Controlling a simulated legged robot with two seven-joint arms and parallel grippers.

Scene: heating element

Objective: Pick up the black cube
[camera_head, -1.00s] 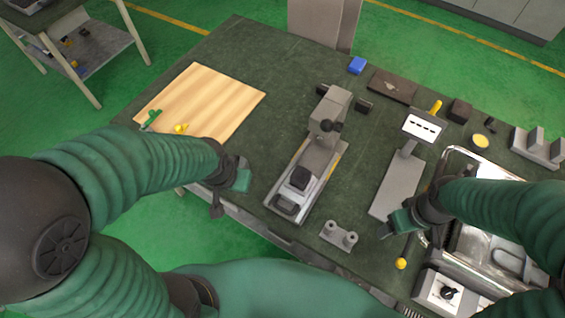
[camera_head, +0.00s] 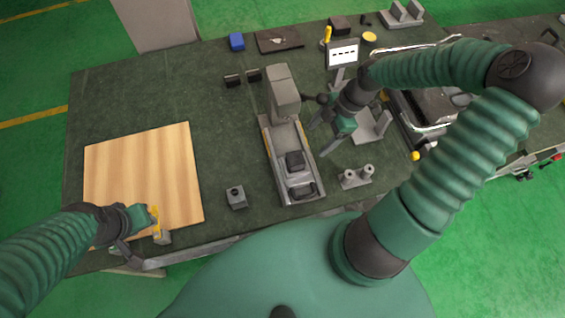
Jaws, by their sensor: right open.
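A black cube (camera_head: 295,161) sits on the near part of the grey machine (camera_head: 276,145) in the middle of the table. My left gripper (camera_head: 147,222) is at the near edge of the wooden board, far left of the cube. A small yellow piece (camera_head: 155,213) and a grey block (camera_head: 162,238) are at its fingers; I cannot tell whether it holds either.
A wooden board (camera_head: 145,165) lies on the left of the dark green table (camera_head: 215,130). A small grey block (camera_head: 236,197) stands left of the machine, and a two-post grey fixture (camera_head: 357,177) right of it. A blue block (camera_head: 237,41) lies at the back.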

